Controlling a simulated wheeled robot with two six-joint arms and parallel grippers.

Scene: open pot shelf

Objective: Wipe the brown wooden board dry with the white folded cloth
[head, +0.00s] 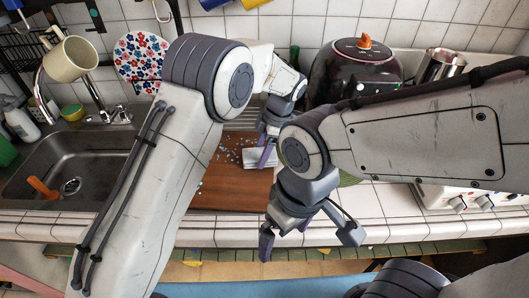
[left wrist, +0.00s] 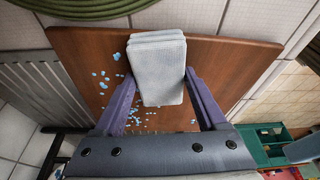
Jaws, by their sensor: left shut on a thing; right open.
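The brown wooden board (head: 232,192) lies on the tiled counter and is partly covered by my arms. Scattered pale blue drops lie on it. They also show in the left wrist view, on the board (left wrist: 228,68) left of the cloth and below it. The white folded cloth (head: 260,158) is over the board. My left gripper (head: 266,152) is shut on the cloth (left wrist: 157,65), with one finger on each side of it. Whether the cloth touches the board is hard to tell. My right gripper (head: 268,240) is open and empty, near the counter's front edge.
A sink (head: 110,160) with a faucet is at the left, with a mug (head: 70,60) above it. A green round mat (left wrist: 85,8) borders the board.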

